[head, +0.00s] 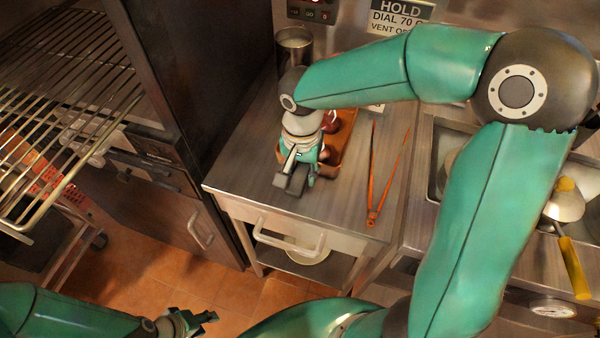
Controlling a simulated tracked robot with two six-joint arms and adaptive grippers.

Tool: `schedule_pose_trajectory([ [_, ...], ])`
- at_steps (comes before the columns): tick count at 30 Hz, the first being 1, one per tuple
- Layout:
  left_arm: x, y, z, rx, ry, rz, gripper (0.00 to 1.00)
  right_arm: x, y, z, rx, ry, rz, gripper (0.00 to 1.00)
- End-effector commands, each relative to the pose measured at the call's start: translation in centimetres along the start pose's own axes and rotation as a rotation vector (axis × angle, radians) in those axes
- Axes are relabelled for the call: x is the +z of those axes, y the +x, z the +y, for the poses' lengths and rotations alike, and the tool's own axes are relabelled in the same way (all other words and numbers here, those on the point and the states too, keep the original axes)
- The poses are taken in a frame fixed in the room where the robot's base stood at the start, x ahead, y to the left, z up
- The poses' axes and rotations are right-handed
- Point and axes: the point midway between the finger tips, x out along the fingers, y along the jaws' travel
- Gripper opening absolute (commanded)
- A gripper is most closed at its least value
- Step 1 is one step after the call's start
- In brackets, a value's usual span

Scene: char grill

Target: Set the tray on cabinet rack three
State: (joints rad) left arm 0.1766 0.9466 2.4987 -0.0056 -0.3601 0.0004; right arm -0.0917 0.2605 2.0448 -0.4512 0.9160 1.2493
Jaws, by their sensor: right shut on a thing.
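A small brown-orange tray (345,150) with a few dark red items in it sits on the steel counter in the head view. My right gripper (297,178) reaches down over the tray's left side and is shut on it. The gripper and wrist hide much of the tray. The dark cabinet (220,70) stands at the left, with wire racks (70,70) in view at its open front. I cannot tell which rack is number three. My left gripper (208,317) is low at the bottom left, over the floor, away from the tray; its finger gap is unclear.
Orange-handled tongs (372,190) lie on the steel counter (260,150), right of the tray. A metal cup (294,45) stands at the counter's back. A pan area with a yellow-handled tool (573,265) is at the right.

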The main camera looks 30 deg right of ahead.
Motion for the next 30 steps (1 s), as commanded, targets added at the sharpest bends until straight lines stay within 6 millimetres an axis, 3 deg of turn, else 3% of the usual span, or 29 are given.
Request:
schedule_pose_trajectory([
  [1,0.0,0.0,0.0,0.0,0.0,0.0,0.4,0.0,0.0,0.0,0.001,0.0,-0.001,0.41],
  [5,0.0,0.0,0.0,0.0,0.0,0.0,0.4,0.0,0.0,0.0,0.001,0.0,-0.001,0.61],
  [17,0.0,0.0,0.0,0.0,0.0,0.0,0.4,0.0,-0.6,-0.1,-0.001,-0.001,0.002,0.61],
  [23,0.0,0.0,0.0,0.0,0.0,0.0,0.4,0.0,-3.3,-0.1,-0.005,0.0,0.003,0.61],
  [30,0.0,0.0,0.0,0.0,0.0,0.0,0.4,0.0,-8.2,-0.2,-0.005,-0.002,0.004,0.61],
])
